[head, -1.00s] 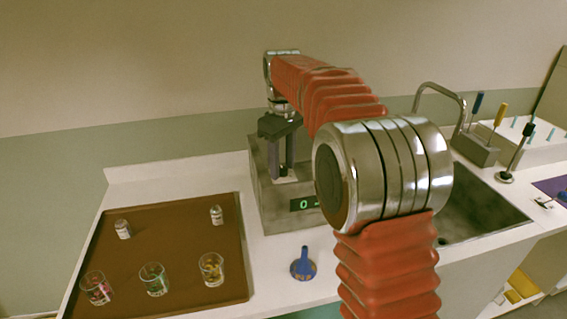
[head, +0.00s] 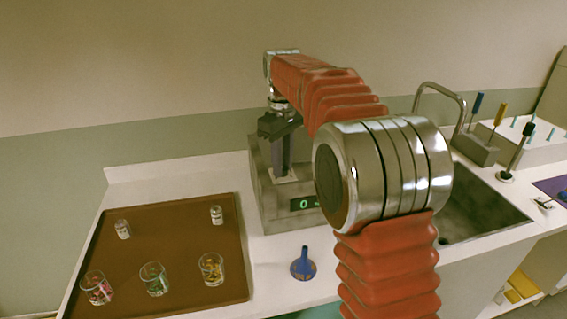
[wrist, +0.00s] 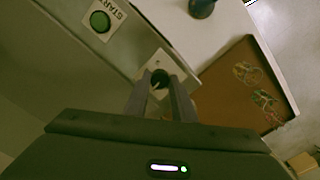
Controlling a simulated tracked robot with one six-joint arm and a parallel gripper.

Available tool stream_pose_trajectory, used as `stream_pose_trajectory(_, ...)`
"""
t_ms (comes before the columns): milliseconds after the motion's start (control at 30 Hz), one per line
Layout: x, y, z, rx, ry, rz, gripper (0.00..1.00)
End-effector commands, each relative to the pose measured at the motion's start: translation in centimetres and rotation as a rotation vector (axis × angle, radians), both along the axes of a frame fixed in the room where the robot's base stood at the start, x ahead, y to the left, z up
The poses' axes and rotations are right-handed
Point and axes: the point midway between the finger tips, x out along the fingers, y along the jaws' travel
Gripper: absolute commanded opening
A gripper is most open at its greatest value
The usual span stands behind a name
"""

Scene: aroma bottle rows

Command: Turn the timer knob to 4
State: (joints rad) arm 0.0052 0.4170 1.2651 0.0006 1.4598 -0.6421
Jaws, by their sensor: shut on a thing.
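The timer knob (wrist: 159,78) is a small dark round knob with a pale pointer line on a light plate, seen in the wrist view. My gripper (wrist: 160,88) is shut on it, one finger on each side. In the head view my gripper (head: 283,172) points down onto the grey machine (head: 262,201), and the knob is hidden by the fingers. The machine's dark display (head: 304,204) shows a green 0; my arm covers its right part. Numbers around the knob are too small to read.
A brown tray (head: 190,211) with two small bottles and three glasses stands to the left. A sink (head: 475,212) and a holder (head: 474,148) with upright tools are at the right.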

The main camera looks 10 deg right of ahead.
Motion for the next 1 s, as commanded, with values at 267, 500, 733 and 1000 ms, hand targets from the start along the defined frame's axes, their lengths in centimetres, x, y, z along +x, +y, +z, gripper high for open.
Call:
stream_pose_trajectory(267, 0.03, -0.11, 0.03, -0.002, -0.002, -0.106, 0.01)
stream_pose_trajectory(500, 0.03, -0.11, 0.04, -0.003, -0.002, -0.285, 0.01)
stream_pose_trajectory(733, 0.03, -0.11, 0.04, -0.002, -0.002, -0.499, 0.01)
stream_pose_trajectory(1000, 0.04, -0.11, 0.05, -0.001, -0.002, -0.757, 0.01)
